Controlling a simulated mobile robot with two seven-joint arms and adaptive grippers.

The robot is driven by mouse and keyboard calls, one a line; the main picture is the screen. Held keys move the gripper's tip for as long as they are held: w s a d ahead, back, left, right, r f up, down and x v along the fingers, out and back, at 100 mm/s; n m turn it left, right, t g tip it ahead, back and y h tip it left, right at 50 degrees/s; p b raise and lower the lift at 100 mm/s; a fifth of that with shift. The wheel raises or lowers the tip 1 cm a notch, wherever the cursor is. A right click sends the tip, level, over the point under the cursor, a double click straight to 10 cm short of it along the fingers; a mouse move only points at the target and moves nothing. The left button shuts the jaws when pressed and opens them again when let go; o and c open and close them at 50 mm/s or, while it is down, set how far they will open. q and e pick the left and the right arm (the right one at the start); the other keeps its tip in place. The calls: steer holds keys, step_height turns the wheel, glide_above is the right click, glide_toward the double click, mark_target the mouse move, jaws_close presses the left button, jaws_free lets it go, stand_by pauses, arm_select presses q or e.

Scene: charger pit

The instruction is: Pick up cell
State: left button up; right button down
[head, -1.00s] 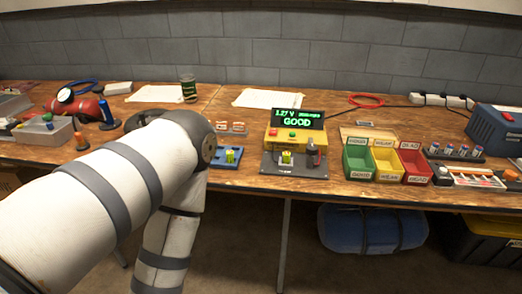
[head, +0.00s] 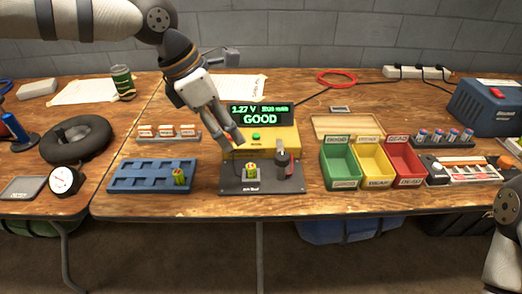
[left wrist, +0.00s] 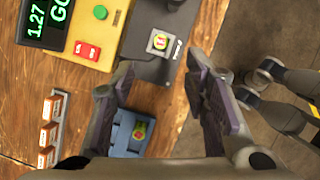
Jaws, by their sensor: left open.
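A green-and-yellow cell (head: 251,171) stands in the cradle of the yellow tester (head: 270,140); its top also shows in the left wrist view (left wrist: 159,41). The tester's screen (head: 260,113) reads 1.27 V and GOOD in green. A second similar cell (head: 179,177) stands at the right end of the blue tray (head: 135,178). My left gripper (head: 226,138) is open and empty, above and left of the cell in the cradle. In the left wrist view, its two fingers (left wrist: 163,98) are spread wide, with neither cell between the tips.
A dark knobbed part (head: 282,160) stands right of the cradle. Green (head: 340,166), yellow (head: 372,163) and red (head: 403,158) bins stand further right. A small labelled rack (head: 168,136) sits behind the blue tray. The table's front edge is close.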

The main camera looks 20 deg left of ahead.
mark_target(250, 166)
arm_select(q)
steer(key=b+x, duration=0.1)
steer(key=x, duration=1)
steer(key=shift+d+f, duration=0.1)
steer(key=shift+f, duration=0.2)
steer(key=shift+r, duration=0.1)
jaws_close()
arm_select(e)
steer(key=shift+s+f, duration=0.6)
steer(key=shift+s, duration=0.35)
